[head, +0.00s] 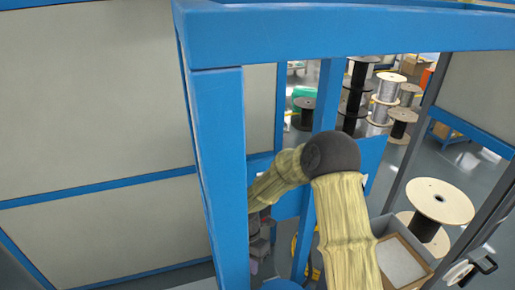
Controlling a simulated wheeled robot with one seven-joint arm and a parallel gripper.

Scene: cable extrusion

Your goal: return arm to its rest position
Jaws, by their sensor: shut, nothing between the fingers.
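My arm, in a pale yellow sleeve, rises from the bottom of the head view and bends at a dark rounded joint. Its far part runs down and left towards a blue upright post. My gripper (260,262) is at the end of it, small and dark, partly hidden by the post. It is shut and holds nothing that I can see. The fingertips are not clear.
A blue frame (222,150) with a thick top beam stands close in front of the arm. An open box (400,262) and a wooden-flanged spool (440,203) are at the right. Several more spools (357,95) stand on the floor behind. Pale panels (90,100) fill the left.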

